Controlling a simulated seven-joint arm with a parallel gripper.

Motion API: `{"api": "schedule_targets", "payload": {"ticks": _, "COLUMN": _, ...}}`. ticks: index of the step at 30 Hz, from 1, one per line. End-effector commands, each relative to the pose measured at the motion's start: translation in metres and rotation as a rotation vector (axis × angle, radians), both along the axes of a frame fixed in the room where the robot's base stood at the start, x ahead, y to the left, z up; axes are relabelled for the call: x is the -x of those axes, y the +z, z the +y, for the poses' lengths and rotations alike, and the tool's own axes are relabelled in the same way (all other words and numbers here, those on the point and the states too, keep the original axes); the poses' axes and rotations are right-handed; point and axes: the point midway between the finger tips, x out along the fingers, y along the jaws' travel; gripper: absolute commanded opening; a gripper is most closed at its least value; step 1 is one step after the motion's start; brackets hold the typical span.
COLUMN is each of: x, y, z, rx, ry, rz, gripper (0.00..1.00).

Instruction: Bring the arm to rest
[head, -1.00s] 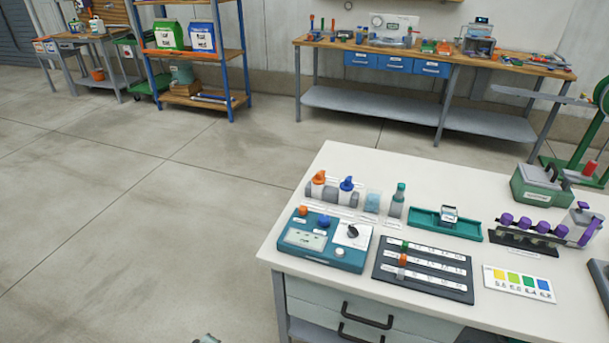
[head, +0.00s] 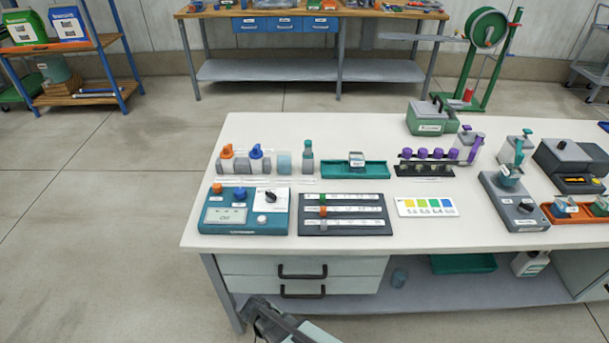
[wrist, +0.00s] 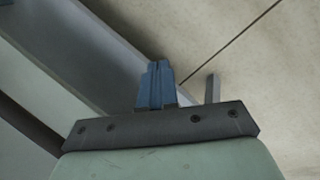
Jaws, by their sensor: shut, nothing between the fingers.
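My gripper (wrist: 155,68) shows in the wrist view with its blue fingers together and nothing between them. It is beside a grey bench leg or beam (wrist: 120,50), with the concrete floor beyond. I cannot tell whether it touches the beam. In the head view, part of my arm shows at the bottom edge, in front of the white bench (head: 330,240) and below its top, near the drawers (head: 270,268). The fingers cannot be made out there.
On the bench stand a teal control box (head: 243,212), a black slotted board (head: 345,215), a colour chart (head: 427,206), a green tray (head: 340,172) and a grey meter (head: 512,205). Drawer handles (head: 302,272) stick out towards my arm. Open floor (head: 90,250) lies left.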

Motion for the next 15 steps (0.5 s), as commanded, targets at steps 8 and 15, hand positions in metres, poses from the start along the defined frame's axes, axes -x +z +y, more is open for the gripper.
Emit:
{"api": "schedule_targets", "payload": {"ticks": 8, "x": 0.022, "y": -0.008, "z": -0.097, "rx": 0.024, "ry": -0.215, "rz": 0.132, "gripper": 0.0}}
{"api": "schedule_targets", "payload": {"ticks": 15, "x": 0.054, "y": -0.011, "z": -0.162, "rx": 0.023, "ry": -0.394, "rz": 0.249, "gripper": 0.0}}
